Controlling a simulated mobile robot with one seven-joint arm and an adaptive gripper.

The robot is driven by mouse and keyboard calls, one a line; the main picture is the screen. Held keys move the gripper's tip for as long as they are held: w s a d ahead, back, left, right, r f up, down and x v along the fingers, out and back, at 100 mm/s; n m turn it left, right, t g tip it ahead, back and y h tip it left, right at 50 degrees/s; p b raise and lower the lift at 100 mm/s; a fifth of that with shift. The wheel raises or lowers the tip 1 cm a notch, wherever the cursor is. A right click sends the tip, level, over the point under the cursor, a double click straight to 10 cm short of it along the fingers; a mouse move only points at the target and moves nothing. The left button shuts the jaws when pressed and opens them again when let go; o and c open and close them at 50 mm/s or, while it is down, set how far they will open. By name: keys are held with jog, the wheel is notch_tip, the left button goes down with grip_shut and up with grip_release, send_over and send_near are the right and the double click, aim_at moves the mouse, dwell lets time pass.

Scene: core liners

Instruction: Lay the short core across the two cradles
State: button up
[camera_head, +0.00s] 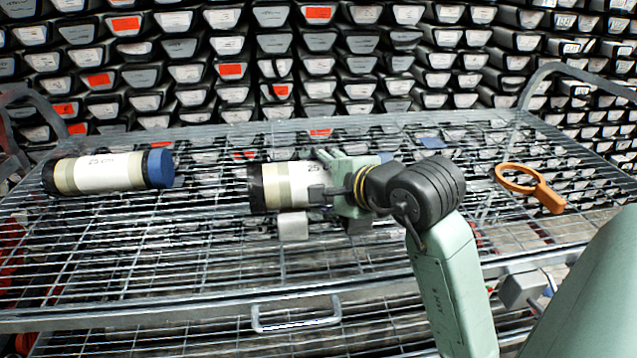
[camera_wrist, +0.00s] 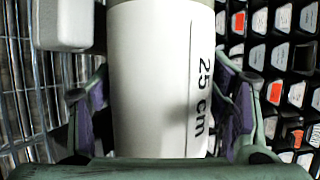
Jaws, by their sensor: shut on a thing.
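A core (camera_head: 283,183) with a white middle, cream band and black left end lies level in my gripper (camera_head: 340,190). In the wrist view the same core (camera_wrist: 155,80) is marked "25 cm", and my gripper (camera_wrist: 162,112) has a purple-padded finger against each side. A pale grey block, apparently a cradle (camera_head: 293,226), is just below the core's left part; a pale block also shows beside the core in the wrist view (camera_wrist: 65,22). I cannot tell whether core and cradle touch. My gripper hides the core's right part, and the second cradle is not clearly visible.
Another core (camera_head: 110,171), with a black left end and blue right cap, lies on the wire-mesh table (camera_head: 190,255) at left. An orange ring-handled tool (camera_head: 530,187) lies at right. A small blue thing (camera_head: 432,143) is behind my arm. Stacked trays fill the background.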

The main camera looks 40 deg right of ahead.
jog(key=o, duration=1.9)
jog(key=shift+o, duration=0.2)
jog(key=shift+r, duration=0.1)
jog(key=shift+r+p, duration=0.55)
jog(key=shift+p, duration=0.5)
jog(key=b+v, duration=0.3)
jog(key=v, duration=0.8)
jog(key=shift+s, duration=0.5)
jog(key=shift+a+f, duration=0.1)
